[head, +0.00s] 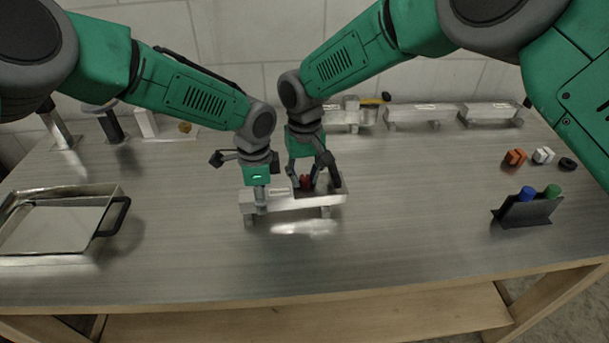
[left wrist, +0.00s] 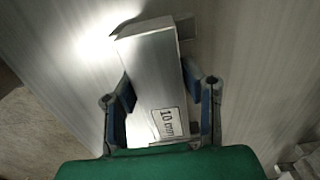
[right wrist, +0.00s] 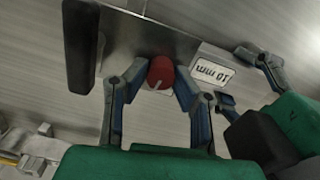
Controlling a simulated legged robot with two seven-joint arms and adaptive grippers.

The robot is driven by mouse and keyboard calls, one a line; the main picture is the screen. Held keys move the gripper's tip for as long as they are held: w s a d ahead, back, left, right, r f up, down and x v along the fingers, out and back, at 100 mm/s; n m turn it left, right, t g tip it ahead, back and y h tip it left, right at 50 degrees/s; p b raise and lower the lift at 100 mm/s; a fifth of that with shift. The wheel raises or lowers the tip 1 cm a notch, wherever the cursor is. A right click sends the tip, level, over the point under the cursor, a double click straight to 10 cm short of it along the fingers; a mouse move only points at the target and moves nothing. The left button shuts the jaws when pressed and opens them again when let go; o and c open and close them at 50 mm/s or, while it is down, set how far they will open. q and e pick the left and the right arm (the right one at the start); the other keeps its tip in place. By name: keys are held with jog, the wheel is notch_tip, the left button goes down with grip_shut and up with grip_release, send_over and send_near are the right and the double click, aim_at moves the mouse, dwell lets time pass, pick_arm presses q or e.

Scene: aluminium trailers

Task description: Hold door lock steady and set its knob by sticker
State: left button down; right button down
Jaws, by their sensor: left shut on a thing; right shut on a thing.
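The door lock (head: 290,203) is a silvery metal bar on short feet in the middle of the table. A white sticker reading "10 mm" (right wrist: 212,69) is on its top and also shows in the left wrist view (left wrist: 168,122). My left gripper (head: 260,188) is shut across the lock's left end, one finger on each side. My right gripper (head: 309,180) is shut around the red knob (right wrist: 160,73), which has a pale pointer line towards its lower edge in the right wrist view. A dark handle (right wrist: 80,45) lies beside the knob. The fingers partly hide the knob in the head view.
A metal tray with a black handle (head: 114,216) is at the left. A dark holder (head: 526,211) with blue and green pieces stands at the right, near small orange and white parts (head: 543,155). Metal blocks (head: 420,113) line the back. The table front is clear.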

aim_at(305, 176)
pick_arm(q)
jog(key=shift+a, duration=0.1)
pick_arm(e)
jog(key=shift+n, duration=0.7)
pick_arm(q)
jog(key=shift+w, duration=0.1)
pick_arm(e)
jog(key=shift+d, duration=0.1)
jog(key=c, duration=1.3)
grip_release()
jog(key=shift+c, duration=0.2)
jog(key=shift+r, duration=0.55)
notch_tip(305, 176, up, 11)
jog(key=shift+w+f, duration=0.1)
